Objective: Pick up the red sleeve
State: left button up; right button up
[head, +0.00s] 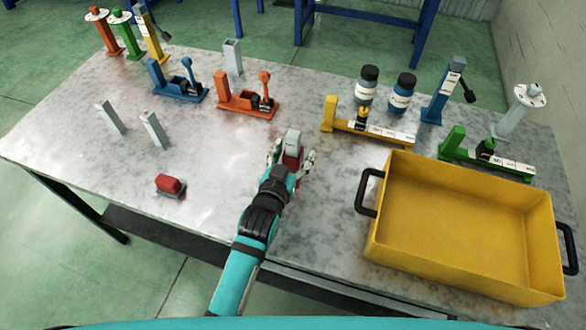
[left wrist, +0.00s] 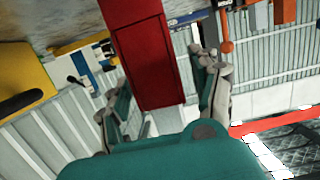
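The red sleeve (head: 291,158) is a red rectangular block with a pale grey post top showing above it, near the middle of the table. It also fills the centre of the left wrist view (left wrist: 148,60), with a bit of grey post below its end. My left gripper (head: 290,163) is around the sleeve, one finger on each side. The fingers look spread, with a gap showing on the right side; whether the other finger touches is unclear. The sleeve's foot is hidden by my gripper. My right gripper is not in view.
A yellow bin (head: 460,240) with black handles stands at the right. A red block (head: 170,185) sits at the front left. Grey posts (head: 155,130), a blue fixture (head: 178,88), an orange fixture (head: 247,104), and a yellow fixture (head: 370,130) stand around. The front-left tabletop is mostly clear.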

pick_arm(q)
grip_shut()
jog(key=shift+r, duration=0.15)
dwell(0.4)
